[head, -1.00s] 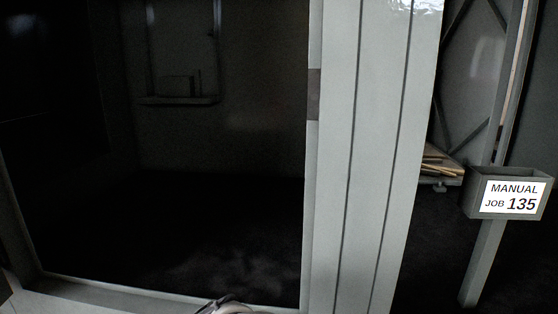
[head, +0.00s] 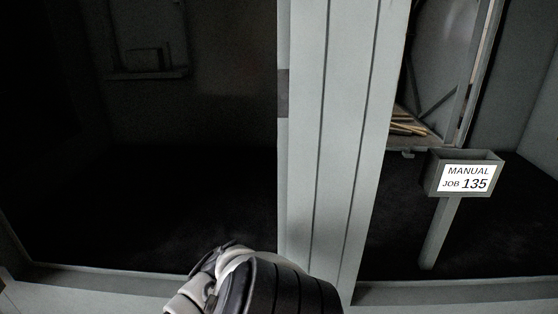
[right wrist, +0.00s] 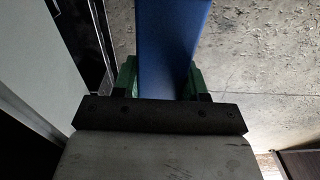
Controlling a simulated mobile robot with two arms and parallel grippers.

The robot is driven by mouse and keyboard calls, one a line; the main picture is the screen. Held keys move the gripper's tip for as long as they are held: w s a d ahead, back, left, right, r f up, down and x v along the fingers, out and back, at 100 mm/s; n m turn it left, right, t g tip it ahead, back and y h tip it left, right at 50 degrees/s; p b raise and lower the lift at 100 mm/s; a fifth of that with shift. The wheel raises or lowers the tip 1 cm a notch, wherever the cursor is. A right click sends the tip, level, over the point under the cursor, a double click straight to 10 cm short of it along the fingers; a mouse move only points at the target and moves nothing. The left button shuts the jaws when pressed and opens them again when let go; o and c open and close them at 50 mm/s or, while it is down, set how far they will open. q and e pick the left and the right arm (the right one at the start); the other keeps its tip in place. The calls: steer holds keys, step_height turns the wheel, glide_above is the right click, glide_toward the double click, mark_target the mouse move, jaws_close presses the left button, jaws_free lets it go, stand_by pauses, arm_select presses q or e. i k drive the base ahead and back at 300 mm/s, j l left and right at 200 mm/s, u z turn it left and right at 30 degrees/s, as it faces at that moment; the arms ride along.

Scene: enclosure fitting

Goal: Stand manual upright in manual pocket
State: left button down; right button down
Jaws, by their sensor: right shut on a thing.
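The manual pocket (head: 435,178) is a grey open-topped box on a post, right of centre in the head view. Its front carries a white label reading MANUAL JOB 135. I see nothing standing up out of it. In the right wrist view my right gripper (right wrist: 163,80) has its green fingers shut on a blue flat thing, which I take as the manual (right wrist: 172,38). The manual extends beyond the fingers to the top of the picture, so its far end is cut off. The head view shows neither the manual nor either gripper's fingers.
A wide grey upright (head: 340,130) stands between the dark opening on the left and the pocket. A grey sill (head: 450,292) runs along the bottom. Boards (head: 405,124) lie behind the pocket. The wrist view shows a speckled floor (right wrist: 265,60) and a pale panel (right wrist: 35,50).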

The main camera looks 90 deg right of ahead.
mark_target(455, 187)
steer(key=k+z, duration=0.25)
steer(key=z, duration=0.2)
steer(key=k+l+z, duration=0.2)
steer(key=z, duration=0.25)
steer(key=k+l+z, duration=0.15)
steer(key=k+l, duration=0.15)
steer(key=k+l+z, duration=0.1)
steer(key=k+l, duration=0.25)
steer(key=k+l+z, duration=0.15)
steer(key=l, duration=0.35)
steer(key=k, duration=0.1)
